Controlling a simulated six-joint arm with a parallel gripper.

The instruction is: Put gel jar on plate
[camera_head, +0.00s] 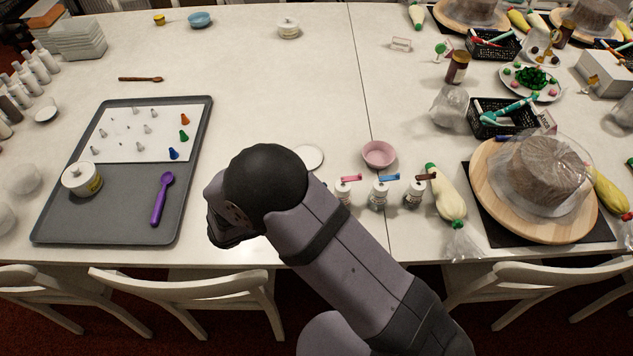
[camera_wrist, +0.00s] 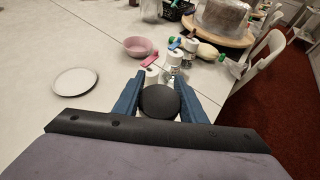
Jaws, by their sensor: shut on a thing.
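My gripper (camera_wrist: 160,80) is shut on a dark, round-topped thing, which I take to be the gel jar (camera_wrist: 159,102). The jar sits between the two blue fingers in the wrist view, with only its dark top showing; its sides and base are hidden. In the head view my own arm hides the fingers and the jar. The plate (camera_head: 308,157) is white, round and empty, lying flat on the table just behind my arm. In the wrist view the plate (camera_wrist: 75,82) is to the left of my gripper and apart from it.
A pink bowl (camera_head: 379,154) stands right of the plate. Small white bottles (camera_head: 378,194) with coloured tags stand nearby, close to the table's front edge. A grey tray (camera_head: 120,236) lies at left, a covered cake on a wooden turntable (camera_head: 488,190) at right.

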